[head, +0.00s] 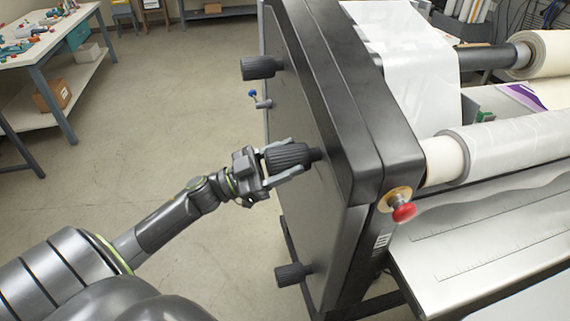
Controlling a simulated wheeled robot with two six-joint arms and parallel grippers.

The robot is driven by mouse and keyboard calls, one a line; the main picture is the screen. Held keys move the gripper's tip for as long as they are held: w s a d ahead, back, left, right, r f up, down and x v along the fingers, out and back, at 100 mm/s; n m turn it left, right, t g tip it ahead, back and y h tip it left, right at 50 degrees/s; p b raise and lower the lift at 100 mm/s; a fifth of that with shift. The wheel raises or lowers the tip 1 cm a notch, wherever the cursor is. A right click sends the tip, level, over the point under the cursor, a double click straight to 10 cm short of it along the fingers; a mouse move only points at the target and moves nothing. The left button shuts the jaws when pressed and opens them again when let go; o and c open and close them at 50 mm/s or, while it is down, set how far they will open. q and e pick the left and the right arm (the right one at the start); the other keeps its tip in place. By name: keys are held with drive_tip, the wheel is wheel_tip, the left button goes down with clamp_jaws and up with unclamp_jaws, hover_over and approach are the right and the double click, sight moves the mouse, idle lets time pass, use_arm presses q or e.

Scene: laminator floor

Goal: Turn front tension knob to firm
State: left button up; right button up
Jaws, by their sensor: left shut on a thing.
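Several black ribbed knobs stick out of the dark side panel (325,110) of the laminator. My left gripper (284,162) is shut on the middle knob (288,155), with one finger along its upper side and one along its lower side. Another knob (258,67) sits farther back on the panel, and one (293,273) sits low and nearer to me; both are free. I see no legible tension marking, and the held knob's setting cannot be told. My right gripper is not in view.
A small blue-tipped lever (260,100) stands just behind the held knob. A red stop button (403,211) is on the machine's front corner. Film rolls (510,145) and a metal feed table (490,240) lie to the right. A workbench (50,45) stands far left; open floor lies between.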

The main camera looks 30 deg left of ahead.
use_arm(q)
drive_tip(key=m+g+b, duration=0.1)
drive_tip(key=m, duration=0.2)
drive_tip(key=m+g+h+b, duration=0.1)
drive_tip(key=m+g, duration=0.1)
drive_tip(key=m, duration=0.1)
drive_tip(key=shift+f+m+h, duration=0.15)
drive_tip(key=shift+m+h, duration=0.15)
drive_tip(key=shift+m+g+b, duration=0.6)
drive_tip(key=shift+m+g, duration=0.05)
drive_tip(key=shift+m, duration=0.75)
drive_tip(key=shift+m+g+b, duration=0.55)
drive_tip(key=shift+m+g, duration=0.1)
drive_tip(key=shift+m, duration=0.75)
drive_tip(key=o, duration=1)
drive_tip(key=shift+c, duration=0.2)
drive_tip(key=shift+s+a, duration=0.25)
drive_tip(key=shift+a, duration=0.15)
drive_tip(key=v, duration=1.6)
drive_tip(key=shift+a, duration=0.2)
